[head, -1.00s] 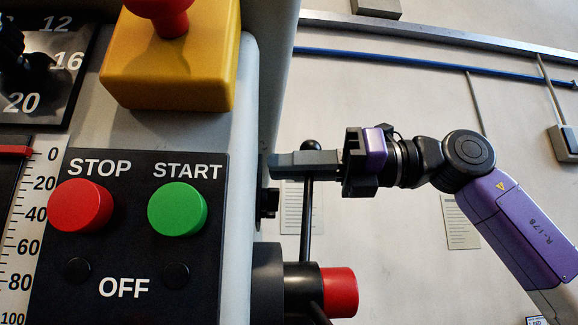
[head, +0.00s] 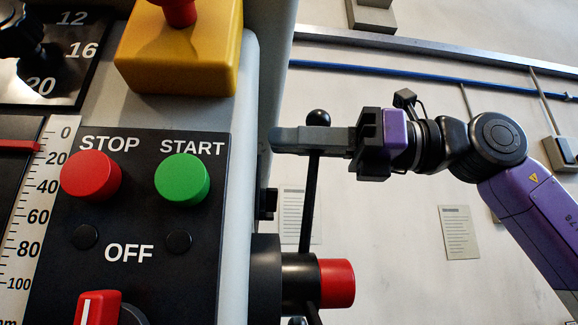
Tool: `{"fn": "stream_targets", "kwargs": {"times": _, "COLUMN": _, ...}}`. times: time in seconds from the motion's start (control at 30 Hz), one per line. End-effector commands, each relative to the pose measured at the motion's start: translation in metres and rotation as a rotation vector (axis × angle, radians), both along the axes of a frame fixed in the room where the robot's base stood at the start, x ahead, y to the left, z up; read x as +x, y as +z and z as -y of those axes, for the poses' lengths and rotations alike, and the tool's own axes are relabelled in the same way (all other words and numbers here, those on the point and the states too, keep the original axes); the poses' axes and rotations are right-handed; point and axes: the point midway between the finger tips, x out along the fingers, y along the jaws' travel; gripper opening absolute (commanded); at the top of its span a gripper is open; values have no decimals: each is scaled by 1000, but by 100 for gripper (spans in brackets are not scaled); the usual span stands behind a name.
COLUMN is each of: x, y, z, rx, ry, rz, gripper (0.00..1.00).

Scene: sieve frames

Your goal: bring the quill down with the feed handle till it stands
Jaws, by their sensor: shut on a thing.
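The feed handle (head: 309,200) is a thin black rod with a black ball at its upper end. It rises almost upright from a dark hub with a red end cap (head: 337,283) at the machine's right side. My gripper (head: 300,139) comes in from the right, with its grey fingers shut on the rod just below the ball. Part of the rod is hidden behind the fingers. The depth scale (head: 45,215) is at the left. Its red pointer (head: 18,146) stands a little below the 0 mark, short of 20. The quill itself is out of view.
The panel has a red STOP button (head: 91,176), a green START button (head: 182,179) and a red knob (head: 98,308) below OFF. A yellow box (head: 180,60) with a red button is above. Free space lies right of the machine.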

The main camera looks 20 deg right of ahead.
Motion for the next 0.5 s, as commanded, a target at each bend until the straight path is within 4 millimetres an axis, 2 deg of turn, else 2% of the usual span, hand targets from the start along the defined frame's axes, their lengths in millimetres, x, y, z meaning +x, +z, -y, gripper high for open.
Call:
{"fn": "stream_targets", "kwargs": {"times": 0.1, "x": -19, "y": -7, "z": -5, "rx": -34, "ry": -1, "rz": 108, "gripper": 0}}
{"fn": "stream_targets", "kwargs": {"times": 0.5, "x": -75, "y": -33, "z": -24, "rx": -151, "ry": 1, "rz": 469, "gripper": 0}}
